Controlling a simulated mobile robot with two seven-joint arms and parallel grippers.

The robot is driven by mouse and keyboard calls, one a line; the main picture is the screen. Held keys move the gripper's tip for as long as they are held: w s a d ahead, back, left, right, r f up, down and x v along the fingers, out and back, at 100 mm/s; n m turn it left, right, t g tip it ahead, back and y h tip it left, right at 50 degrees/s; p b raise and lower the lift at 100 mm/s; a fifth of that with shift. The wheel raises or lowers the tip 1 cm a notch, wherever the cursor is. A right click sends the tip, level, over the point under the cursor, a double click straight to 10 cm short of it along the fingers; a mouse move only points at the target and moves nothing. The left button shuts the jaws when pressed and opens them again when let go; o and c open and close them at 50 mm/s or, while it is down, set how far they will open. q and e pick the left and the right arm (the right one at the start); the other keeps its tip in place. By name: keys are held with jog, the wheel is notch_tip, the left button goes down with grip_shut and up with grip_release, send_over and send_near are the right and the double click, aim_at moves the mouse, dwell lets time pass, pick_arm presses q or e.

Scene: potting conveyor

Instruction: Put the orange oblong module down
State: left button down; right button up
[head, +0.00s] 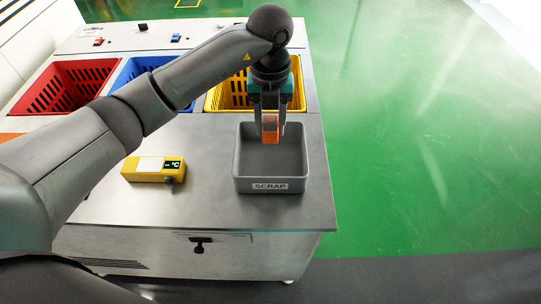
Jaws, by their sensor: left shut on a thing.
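My left gripper (269,128) is shut on the orange oblong module (270,129). It holds the module upright, pointing down, over the grey bin labelled SCRAP (271,185) near the right end of the metal worktop. The module's lower end overlaps the bin's opening in the picture; I cannot tell how far it is above the bin floor. The gripper fingers cover part of the module's sides. The part of the bin that shows looks empty. My right gripper is not in view.
A yellow handheld meter (154,169) with a small display lies on the worktop (215,209) left of the bin. Red (62,88), blue (137,75) and yellow (297,91) slotted baskets stand in a row behind. Bare worktop lies between the meter and the bin.

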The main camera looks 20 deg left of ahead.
pick_arm(q)
send_over(270, 164)
notch_tip(270, 164, down, 7)
jog(key=shift+r+b, duration=0.1)
jog(key=shift+b, duration=0.2)
jog(key=shift+f, duration=2.05)
jog(key=shift+b, duration=0.3)
jog(key=shift+f, duration=0.15)
jog(key=shift+c, duration=2.2)
grip_release()
